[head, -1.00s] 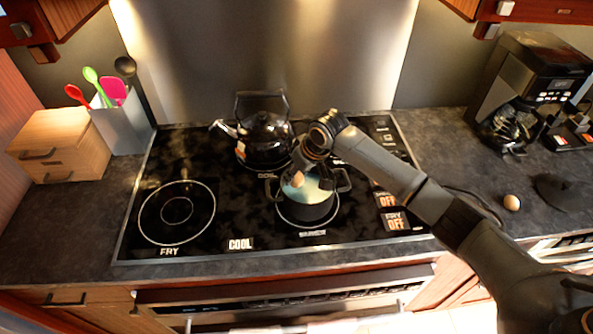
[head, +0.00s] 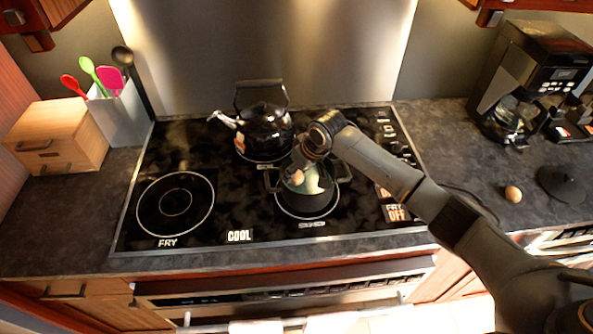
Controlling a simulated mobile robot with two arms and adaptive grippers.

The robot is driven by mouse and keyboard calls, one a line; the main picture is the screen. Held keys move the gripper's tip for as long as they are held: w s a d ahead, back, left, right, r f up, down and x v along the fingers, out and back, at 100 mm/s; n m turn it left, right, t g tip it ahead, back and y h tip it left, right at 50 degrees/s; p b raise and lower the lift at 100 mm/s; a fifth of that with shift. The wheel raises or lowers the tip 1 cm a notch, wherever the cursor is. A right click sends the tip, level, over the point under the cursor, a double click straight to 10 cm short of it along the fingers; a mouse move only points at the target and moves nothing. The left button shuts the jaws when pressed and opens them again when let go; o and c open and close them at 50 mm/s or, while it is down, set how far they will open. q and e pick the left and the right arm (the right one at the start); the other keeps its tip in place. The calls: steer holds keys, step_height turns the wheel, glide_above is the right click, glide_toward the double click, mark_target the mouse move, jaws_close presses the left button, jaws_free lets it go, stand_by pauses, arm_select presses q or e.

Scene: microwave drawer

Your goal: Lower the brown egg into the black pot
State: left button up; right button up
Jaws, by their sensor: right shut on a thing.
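The black pot (head: 308,204) stands on a burner at the middle right of the stove, open, with pale bluish contents showing inside. My right gripper (head: 300,172) points down at the pot's mouth and is shut on a brown egg (head: 297,177). The egg shows at the pot's left inner side, at about rim height; whether it touches the contents cannot be told. The gripper and wrist hide part of the pot's back rim. My left gripper is not in view.
A black kettle (head: 264,130) stands just behind the pot. Another egg (head: 513,194) and a dark lid (head: 561,184) lie on the right counter near the coffee maker (head: 525,85). The left front burner (head: 176,208) is empty.

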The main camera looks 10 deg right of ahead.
steer(key=o, duration=0.8)
steer(key=shift+r, duration=0.15)
